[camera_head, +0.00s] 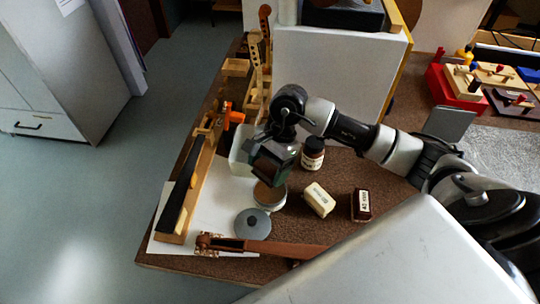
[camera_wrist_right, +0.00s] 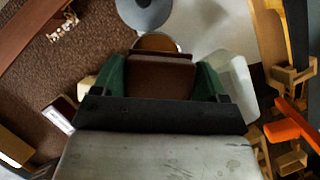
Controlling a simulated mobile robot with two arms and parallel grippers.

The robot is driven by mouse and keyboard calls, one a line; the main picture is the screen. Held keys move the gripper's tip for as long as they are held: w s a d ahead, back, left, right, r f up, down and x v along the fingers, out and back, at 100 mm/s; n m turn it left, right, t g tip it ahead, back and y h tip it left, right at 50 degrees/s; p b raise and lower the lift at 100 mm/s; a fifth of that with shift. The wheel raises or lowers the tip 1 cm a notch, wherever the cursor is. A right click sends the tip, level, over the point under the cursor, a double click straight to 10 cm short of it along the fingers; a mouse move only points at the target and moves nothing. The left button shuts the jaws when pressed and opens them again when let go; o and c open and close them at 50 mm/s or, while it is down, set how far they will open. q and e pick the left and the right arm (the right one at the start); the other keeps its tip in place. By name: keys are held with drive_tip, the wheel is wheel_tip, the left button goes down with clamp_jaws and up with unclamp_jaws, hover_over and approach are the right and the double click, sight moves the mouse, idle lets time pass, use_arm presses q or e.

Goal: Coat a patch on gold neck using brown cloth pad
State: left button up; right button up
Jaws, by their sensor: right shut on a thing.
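My right gripper (camera_head: 271,170) is shut on the brown cloth pad, which shows as a dark brown block (camera_wrist_right: 162,78) between its green fingers in the right wrist view. The gripper points down over an open round tin (camera_head: 270,203) with amber-brown contents, also partly visible in the wrist view (camera_wrist_right: 155,42). I cannot tell whether the pad touches the contents. The gold neck (camera_head: 170,237), pale golden wood with a black fingerboard (camera_head: 180,194), lies on a white sheet at the left of the bench. My left gripper is not in view.
A grey round lid (camera_head: 252,223) lies in front of the tin. A white tub (camera_head: 239,158) stands left of the gripper. A dark jar (camera_head: 312,154), a cream block (camera_head: 319,200) and a brown labelled block (camera_head: 361,205) stand right. A reddish-brown neck (camera_head: 275,247) lies along the front.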

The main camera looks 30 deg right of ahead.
drive_tip(key=shift+s+d+m, duration=0.1)
drive_tip(key=shift+d+m, duration=0.15)
drive_tip(key=shift+m, duration=0.25)
drive_tip(key=shift+f, duration=0.15)
drive_tip(key=shift+f+b, duration=1.25)
drive_tip(key=shift+f, duration=1.55)
drive_tip(key=shift+f+b, duration=0.45)
drive_tip(key=shift+b, duration=0.05)
drive_tip(key=shift+s+f+b, duration=0.1)
drive_tip(key=shift+f+b, duration=0.05)
drive_tip(key=shift+b, duration=0.2)
drive_tip(key=shift+r+p, duration=1.75)
drive_tip(key=shift+r, duration=1.9)
